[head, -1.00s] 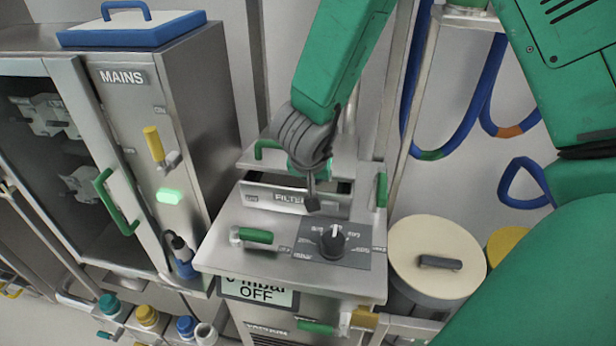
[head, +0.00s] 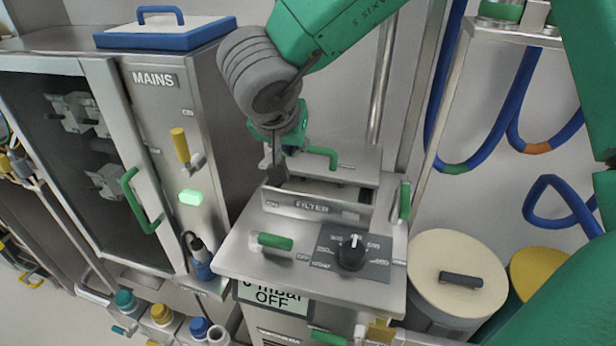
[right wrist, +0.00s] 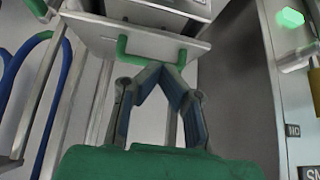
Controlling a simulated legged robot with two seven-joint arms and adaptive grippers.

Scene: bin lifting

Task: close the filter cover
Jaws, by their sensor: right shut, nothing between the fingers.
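The filter cover (head: 357,170) is a grey metal plate with a green handle (head: 322,153); it stands open at the back of the filter box (head: 340,211), whose slot shows open. My right gripper (head: 277,178) is at the left end of the box, near the cover's left side. In the right wrist view its fingers (right wrist: 165,75) are shut with nothing between them, and their tips appear close to the cover plate (right wrist: 95,33) and its green handle (right wrist: 133,58). Contact cannot be told. My left gripper is not in view.
In front of the filter box are a black dial (head: 351,253) and a green-handled valve (head: 275,242). The MAINS cabinet (head: 153,110) stands close at the left. A round cream lid (head: 440,262) is at the right, with blue hoses (head: 490,130) behind.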

